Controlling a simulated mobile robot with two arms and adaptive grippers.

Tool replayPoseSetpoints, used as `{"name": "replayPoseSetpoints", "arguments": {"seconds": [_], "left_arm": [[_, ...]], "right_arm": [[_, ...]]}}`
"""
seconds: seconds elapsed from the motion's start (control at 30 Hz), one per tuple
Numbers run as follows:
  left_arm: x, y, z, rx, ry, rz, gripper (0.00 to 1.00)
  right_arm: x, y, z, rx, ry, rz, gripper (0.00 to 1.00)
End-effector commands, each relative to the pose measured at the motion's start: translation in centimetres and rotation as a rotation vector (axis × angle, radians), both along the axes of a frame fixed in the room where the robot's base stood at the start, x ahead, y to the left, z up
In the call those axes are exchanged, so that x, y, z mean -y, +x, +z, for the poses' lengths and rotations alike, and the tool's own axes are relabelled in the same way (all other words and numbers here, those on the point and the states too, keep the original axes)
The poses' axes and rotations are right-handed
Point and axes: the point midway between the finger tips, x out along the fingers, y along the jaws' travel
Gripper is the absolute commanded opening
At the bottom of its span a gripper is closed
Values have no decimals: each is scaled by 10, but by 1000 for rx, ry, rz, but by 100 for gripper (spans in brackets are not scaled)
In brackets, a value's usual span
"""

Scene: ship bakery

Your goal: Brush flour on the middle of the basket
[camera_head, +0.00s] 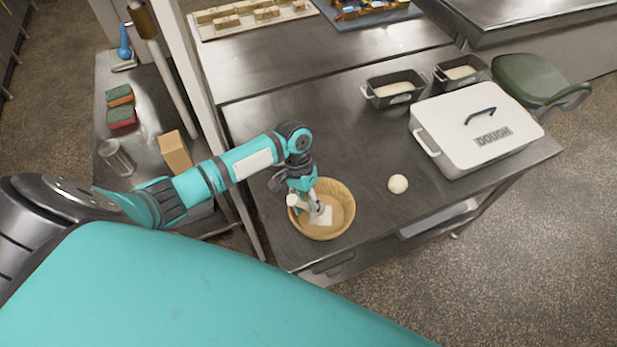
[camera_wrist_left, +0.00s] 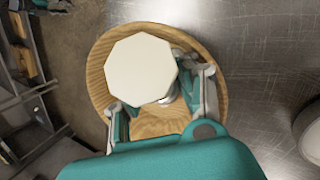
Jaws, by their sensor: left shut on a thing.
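The round tan basket (camera_head: 347,204) stands near the front edge of the metal table. It fills the middle of the left wrist view (camera_wrist_left: 97,75). My left gripper (camera_head: 312,200) is over the basket, pointing down, shut on a pale brush (camera_head: 322,216). In the left wrist view, the brush's cream octagonal end (camera_wrist_left: 140,68) faces the camera between my fingers (camera_wrist_left: 165,105) and covers part of the basket. The brush's pale lower part is inside the basket's outline, over its middle; I cannot tell whether it touches. No flour can be made out. My right gripper is not in view.
A dough ball (camera_head: 398,184) lies right of the basket. Beyond it are a white lidded DOUGH box (camera_head: 455,138) and two dark loaf tins (camera_head: 394,88) (camera_head: 460,73). A green chair (camera_head: 530,78) stands behind the box.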

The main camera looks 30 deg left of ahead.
Motion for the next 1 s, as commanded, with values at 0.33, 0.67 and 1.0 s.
{"name": "replayPoseSetpoints", "arguments": {"seconds": [0.33,0.67,1.0], "left_arm": [[13,4,1,0,-1,-1,0],[34,14,2,0,-1,0,0],[20,8,1,0,1,1,0]], "right_arm": [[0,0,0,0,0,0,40],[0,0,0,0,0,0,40],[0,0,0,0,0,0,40]]}}
